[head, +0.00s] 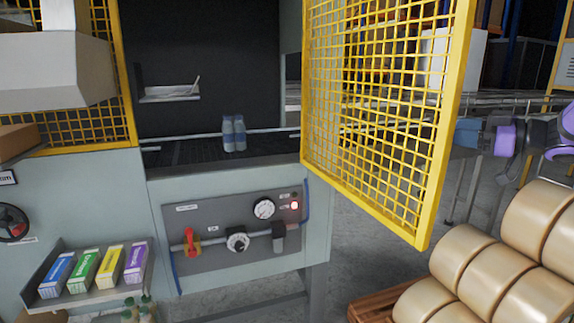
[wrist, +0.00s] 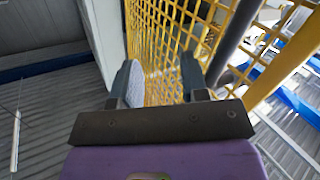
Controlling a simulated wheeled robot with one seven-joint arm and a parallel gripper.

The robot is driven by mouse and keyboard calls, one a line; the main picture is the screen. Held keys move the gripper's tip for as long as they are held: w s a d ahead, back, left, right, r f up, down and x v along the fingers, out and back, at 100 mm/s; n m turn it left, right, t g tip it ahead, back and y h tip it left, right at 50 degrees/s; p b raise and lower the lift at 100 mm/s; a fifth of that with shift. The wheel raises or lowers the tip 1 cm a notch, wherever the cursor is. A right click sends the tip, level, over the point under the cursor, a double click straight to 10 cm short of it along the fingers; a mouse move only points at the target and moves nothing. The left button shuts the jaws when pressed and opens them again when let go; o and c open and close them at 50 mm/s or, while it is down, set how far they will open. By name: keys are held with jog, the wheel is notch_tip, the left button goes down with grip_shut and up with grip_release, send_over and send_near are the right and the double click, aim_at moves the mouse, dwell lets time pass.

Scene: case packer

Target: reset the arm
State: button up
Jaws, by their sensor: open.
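My gripper (head: 462,133) shows at the right of the head view, beyond the right edge of the yellow mesh door. In the wrist view my gripper (wrist: 160,82) has its two fingers apart with nothing between them. The yellow mesh (wrist: 165,40) lies beyond the fingertips; I cannot tell whether they touch it. The yellow mesh door (head: 385,110) stands swung open on the case packer (head: 315,215). Part of my purple arm shows at the right edge of the head view.
Two bottles (head: 234,133) stand inside the machine. Its panel (head: 240,225) has a red valve handle (head: 190,243), a gauge and a lit red lamp. A shelf with several coloured boxes (head: 95,270) is at lower left. Tan rolls (head: 480,270) on a pallet fill the lower right.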

jog(key=s+r+m+t+h, duration=0.5)
jog(key=m+h, duration=0.4)
jog(key=h, duration=0.5)
jog(key=s+a+f+m+g, duration=0.1)
jog(key=s+a+f+g, duration=0.2)
jog(key=s, duration=0.5)
jog(key=s+a+f+m+g+y, duration=0.1)
jog(key=s+a+f+g, duration=0.2)
jog(key=s, duration=0.5)
jog(key=s+a+f+m+g, duration=0.2)
jog(key=s+a+f+g, duration=0.1)
jog(key=s, duration=0.5)
jog(key=shift+s+a+f+g, duration=0.2)
jog(key=shift+a+f+g, duration=0.25)
jog(key=shift+g, duration=0.65)
jog(key=shift+s+d+f, duration=0.1)
jog(key=shift+d, duration=0.05)
